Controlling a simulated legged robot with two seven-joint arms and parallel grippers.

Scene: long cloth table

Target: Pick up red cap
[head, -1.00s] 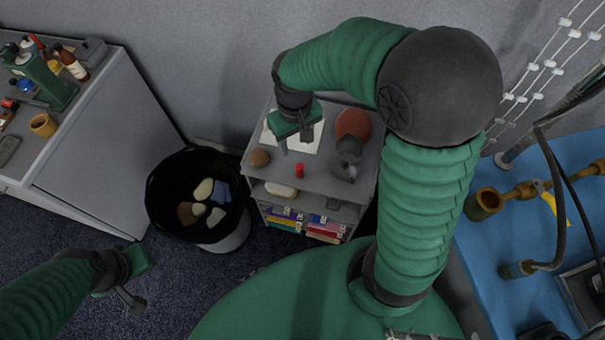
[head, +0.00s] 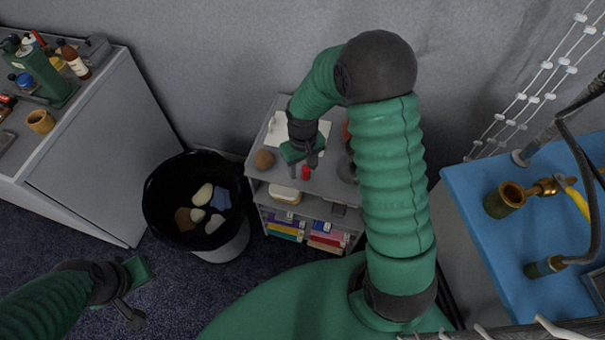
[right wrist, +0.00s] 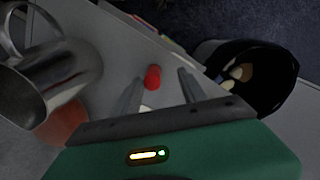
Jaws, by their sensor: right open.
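The red cap (head: 306,174) stands on the grey top of the small shelf unit (head: 330,184), near its front edge. My right gripper (head: 302,167) is over the shelf top, right by the cap. In the right wrist view the cap (right wrist: 152,77) shows between the two spread fingers of the open gripper (right wrist: 160,78), nearer one finger. Whether the fingers are level with it I cannot tell. My left gripper (head: 133,302) hangs over the floor at the lower left, away from the cap; its jaw opening is unclear.
A metal mug (right wrist: 52,80) and a reddish round object (right wrist: 64,124) stand close to the gripper. A brown ball (head: 265,159) and white sheet (head: 277,131) share the shelf top. A black-lined bin (head: 160,222) stands left; a blue table (head: 470,215) is right.

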